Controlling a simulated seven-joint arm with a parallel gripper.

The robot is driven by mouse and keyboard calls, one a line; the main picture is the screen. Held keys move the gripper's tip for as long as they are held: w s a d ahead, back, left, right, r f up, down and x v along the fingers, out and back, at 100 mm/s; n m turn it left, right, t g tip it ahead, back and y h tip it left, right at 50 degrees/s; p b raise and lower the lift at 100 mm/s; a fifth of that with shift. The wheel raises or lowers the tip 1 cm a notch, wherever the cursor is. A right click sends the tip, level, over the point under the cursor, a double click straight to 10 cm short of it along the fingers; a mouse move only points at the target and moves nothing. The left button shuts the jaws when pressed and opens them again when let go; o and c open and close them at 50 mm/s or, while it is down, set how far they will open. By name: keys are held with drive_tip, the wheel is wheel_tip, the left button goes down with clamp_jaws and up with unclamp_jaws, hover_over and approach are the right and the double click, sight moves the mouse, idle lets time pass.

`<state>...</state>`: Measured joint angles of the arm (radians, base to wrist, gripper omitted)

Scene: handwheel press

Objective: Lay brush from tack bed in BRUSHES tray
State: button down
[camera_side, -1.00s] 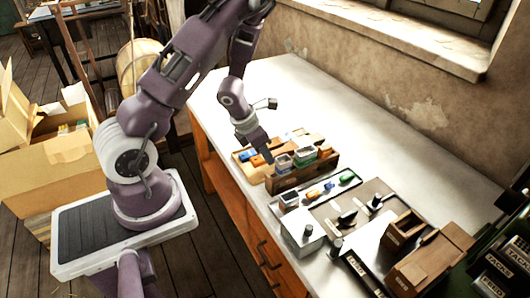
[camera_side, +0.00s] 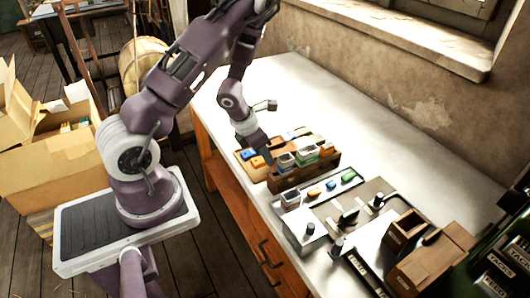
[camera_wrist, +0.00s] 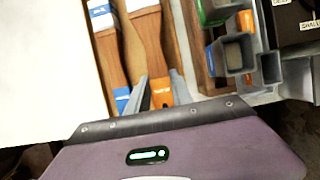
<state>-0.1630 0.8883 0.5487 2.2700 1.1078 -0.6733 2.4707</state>
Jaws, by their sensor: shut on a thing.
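My gripper (camera_wrist: 160,92) is shut on a brush with a wooden handle and an orange end (camera_wrist: 148,45). In the wrist view its fingers stand on either side of the orange end. A second brush with a blue end (camera_wrist: 112,60) lies beside it to the left. Both show over a shallow wooden tray (camera_wrist: 177,40); I cannot tell whether the held brush touches its floor. No BRUSHES label is readable, and I cannot make out which part is the tack bed.
A wooden rack (camera_side: 305,176) with several small containers stands close to the right of my gripper. A grey tray (camera_side: 350,188) with small coloured pieces lies in front of it. Brown boxes (camera_side: 432,262) stand further right. The bench top (camera_side: 350,120) behind is clear.

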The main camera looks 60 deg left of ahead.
drive_tip(key=shift+f, duration=1.05)
drive_tip(key=c, duration=1.1)
unclamp_jaws()
drive_tip(key=shift+o, duration=0.2)
drive_tip(key=shift+r, duration=0.1)
drive_tip(key=v, duration=0.7)
